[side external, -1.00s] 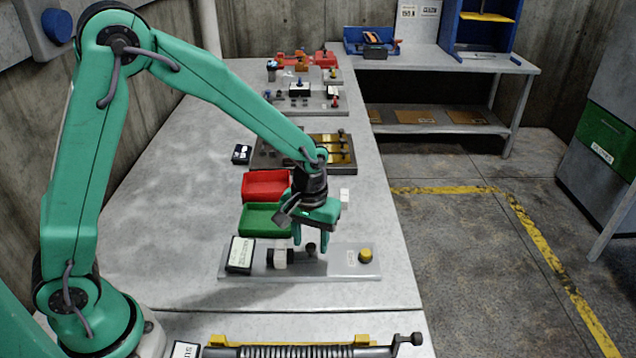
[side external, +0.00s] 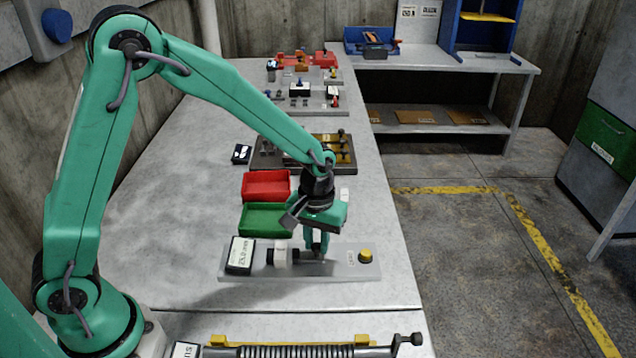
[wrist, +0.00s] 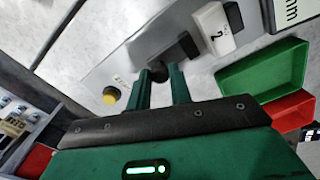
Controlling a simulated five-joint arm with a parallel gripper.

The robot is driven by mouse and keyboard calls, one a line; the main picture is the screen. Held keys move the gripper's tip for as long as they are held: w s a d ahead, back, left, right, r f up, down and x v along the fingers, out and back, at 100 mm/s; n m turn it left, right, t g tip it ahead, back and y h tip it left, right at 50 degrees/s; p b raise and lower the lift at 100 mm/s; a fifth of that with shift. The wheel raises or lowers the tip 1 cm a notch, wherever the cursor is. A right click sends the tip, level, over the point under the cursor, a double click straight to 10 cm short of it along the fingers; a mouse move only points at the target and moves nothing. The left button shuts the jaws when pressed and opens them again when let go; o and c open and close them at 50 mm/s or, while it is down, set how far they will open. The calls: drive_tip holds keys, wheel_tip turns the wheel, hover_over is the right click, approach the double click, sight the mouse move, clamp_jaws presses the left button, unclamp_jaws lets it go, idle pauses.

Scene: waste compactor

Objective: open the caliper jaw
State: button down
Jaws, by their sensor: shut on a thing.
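The caliper fixture is a grey plate (side external: 342,270) near the front of the bench. It carries a white block (side external: 281,257) with a dark jaw piece on either side. The dark jaw piece nearer my fingers also shows in the wrist view (wrist: 187,45). A dark round knob (wrist: 157,71) stands beside it. My gripper (side external: 317,250) points down over the plate, its fingers shut around the knob, which they mostly hide. The white block stands apart from my fingers.
A yellow button (side external: 365,256) sits at the plate's right end and a display box (side external: 240,254) at its left. Green (side external: 265,220) and red (side external: 266,185) trays stand just behind. Other fixtures line the bench further back. A spring-like rod assembly (side external: 305,351) lies in front.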

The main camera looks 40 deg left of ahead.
drive_tip(key=shift+w+d, duration=0.35)
drive_tip(key=c, duration=1.3)
unclamp_jaws()
drive_tip(key=shift+o, duration=0.2)
drive_tip(key=shift+r, duration=0.1)
drive_tip(key=shift+r, duration=3.9)
